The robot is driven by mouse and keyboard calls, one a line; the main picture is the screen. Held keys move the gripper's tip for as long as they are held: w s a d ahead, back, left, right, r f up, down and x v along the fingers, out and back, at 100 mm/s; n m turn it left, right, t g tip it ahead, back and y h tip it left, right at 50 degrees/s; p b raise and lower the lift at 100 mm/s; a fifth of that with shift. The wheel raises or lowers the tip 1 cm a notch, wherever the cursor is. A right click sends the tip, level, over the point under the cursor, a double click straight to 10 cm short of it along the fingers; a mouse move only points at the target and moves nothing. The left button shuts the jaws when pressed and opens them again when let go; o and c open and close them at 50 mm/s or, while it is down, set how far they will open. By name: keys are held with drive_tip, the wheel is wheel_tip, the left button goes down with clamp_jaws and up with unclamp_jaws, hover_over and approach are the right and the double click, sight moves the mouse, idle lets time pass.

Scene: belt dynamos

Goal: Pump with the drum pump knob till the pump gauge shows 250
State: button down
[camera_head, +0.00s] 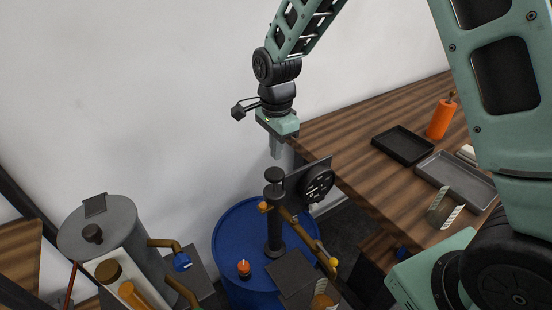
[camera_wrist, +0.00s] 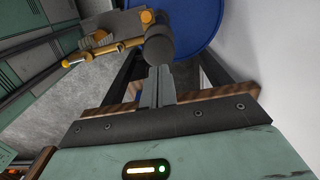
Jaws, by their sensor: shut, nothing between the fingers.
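The drum pump knob (camera_head: 274,176) is a dark round cap on top of the black pump post (camera_head: 274,225), which stands upright on the blue drum (camera_head: 229,243). My gripper (camera_head: 277,155) points down just above the knob, with a small gap in the head view. In the wrist view the shut, empty fingers (camera_wrist: 161,72) reach to the edge of the dark knob (camera_wrist: 160,44); contact cannot be told there. The pump gauge (camera_head: 318,185) is a round black dial on a dark plate beside the post. It is seen at a slant and its reading is too small to tell.
A brass pipe (camera_head: 305,226) runs beside the post. An orange-topped knob (camera_head: 243,268) sits on the drum. A grey tank (camera_head: 128,232) stands left. The wooden table (camera_head: 350,147) at right holds a black tray (camera_head: 403,146), a grey tray (camera_head: 457,181) and an orange bottle (camera_head: 440,120).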

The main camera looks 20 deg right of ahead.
sight(276, 173)
drive_tip(key=shift+f+p, duration=0.65)
drive_tip(key=shift+f, duration=1.7)
wheel_tip(276, 173, down, 4)
drive_tip(key=b, duration=0.3)
drive_tip(key=shift+f, duration=0.15)
drive_tip(key=shift+s, duration=0.1)
